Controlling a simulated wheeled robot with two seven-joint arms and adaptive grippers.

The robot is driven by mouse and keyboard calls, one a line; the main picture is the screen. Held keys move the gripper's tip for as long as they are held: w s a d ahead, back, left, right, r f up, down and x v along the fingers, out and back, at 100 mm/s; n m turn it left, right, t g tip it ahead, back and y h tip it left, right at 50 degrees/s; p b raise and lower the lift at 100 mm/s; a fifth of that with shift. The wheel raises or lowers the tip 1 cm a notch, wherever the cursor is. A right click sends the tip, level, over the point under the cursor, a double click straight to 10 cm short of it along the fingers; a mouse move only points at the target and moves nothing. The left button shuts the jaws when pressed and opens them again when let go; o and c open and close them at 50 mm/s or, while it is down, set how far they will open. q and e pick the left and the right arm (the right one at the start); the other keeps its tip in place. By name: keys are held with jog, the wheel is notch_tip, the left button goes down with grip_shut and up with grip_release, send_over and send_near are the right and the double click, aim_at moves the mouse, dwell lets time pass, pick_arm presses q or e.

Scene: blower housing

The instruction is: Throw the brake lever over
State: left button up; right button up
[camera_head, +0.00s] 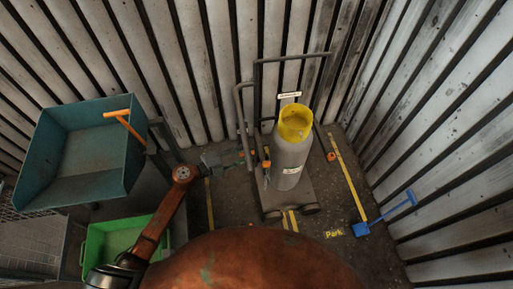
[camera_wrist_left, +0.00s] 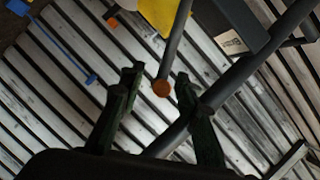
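A grey trolley (camera_head: 291,197) carries a grey cylinder with a yellow top (camera_head: 295,122), which also shows in the left wrist view (camera_wrist_left: 165,14). My left gripper (camera_head: 246,155) is at the trolley's left side, by its bent grey tube. In the left wrist view its two fingers (camera_wrist_left: 158,76) are apart. A dark rod with a round orange end (camera_wrist_left: 161,88), perhaps the brake lever, shows between the fingertips. I cannot tell whether they touch it. In the head view small orange parts (camera_head: 266,165) sit by the trolley's left side. My right gripper is not in view.
A teal tipping bin (camera_head: 85,150) with an orange handle (camera_head: 122,117) and a green crate (camera_head: 98,250) stand at the left. Yellow floor lines (camera_head: 349,180) flank the trolley. Corrugated walls close off the back and right.

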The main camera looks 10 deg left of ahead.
pick_arm(q)
jog(key=shift+b+x, duration=0.3)
jog(key=shift+x, duration=2.45)
jog(key=shift+c, duration=0.4)
grip_shut()
